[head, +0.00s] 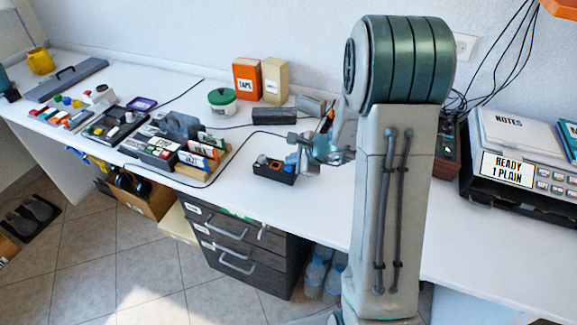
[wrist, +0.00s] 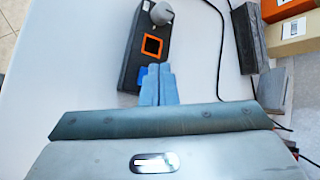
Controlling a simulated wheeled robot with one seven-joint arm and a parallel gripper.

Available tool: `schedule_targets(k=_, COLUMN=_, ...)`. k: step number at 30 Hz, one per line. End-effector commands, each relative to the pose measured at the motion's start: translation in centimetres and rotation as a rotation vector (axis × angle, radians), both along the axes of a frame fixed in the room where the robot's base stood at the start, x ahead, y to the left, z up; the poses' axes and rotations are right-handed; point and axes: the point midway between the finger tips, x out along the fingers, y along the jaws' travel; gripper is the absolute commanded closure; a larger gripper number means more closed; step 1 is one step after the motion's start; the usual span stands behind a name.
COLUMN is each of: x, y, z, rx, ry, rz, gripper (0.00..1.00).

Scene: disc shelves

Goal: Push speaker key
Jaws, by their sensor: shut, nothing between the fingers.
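A small dark box (head: 275,172) stands near the table's front edge. In the wrist view the dark box (wrist: 125,60) carries an orange-framed square key (wrist: 152,46), a grey round knob (wrist: 161,13) and a blue patch beside my fingertips. No speaker label is readable on it. My gripper (head: 293,158) is at the box's right end in the head view. In the wrist view my gripper (wrist: 158,68) has its blue fingers together, empty, with the tips over the box's near end, short of the orange-framed key. I cannot tell whether the tips touch the box.
A rack of labelled cards (head: 205,158) stands left of the box. An orange box (head: 246,80), a tan box (head: 275,80) and a green-lidded tub (head: 222,102) stand behind. A black cable crosses the table. A printer-like machine (head: 507,165) stands right of my arm.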

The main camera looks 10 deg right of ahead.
Motion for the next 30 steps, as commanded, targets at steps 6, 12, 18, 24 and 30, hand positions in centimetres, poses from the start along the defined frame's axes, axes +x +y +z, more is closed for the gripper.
schedule_targets(k=6, x=0.0, y=0.0, z=0.2, rx=-0.001, ry=0.0, rz=0.001, gripper=1.0)
schedule_targets(k=12, x=0.0, y=0.0, z=0.6, rx=-0.001, ry=0.0, rz=0.001, gripper=1.0)
schedule_targets(k=18, x=0.0, y=0.0, z=2.6, rx=-0.001, ry=-0.001, rz=0.0, gripper=1.0)
schedule_targets(k=24, x=0.0, y=0.0, z=4.6, rx=-0.001, ry=0.0, rz=0.001, gripper=1.0)
schedule_targets(k=30, x=0.0, y=0.0, z=6.3, rx=-0.001, ry=-0.001, rz=0.0, gripper=1.0)
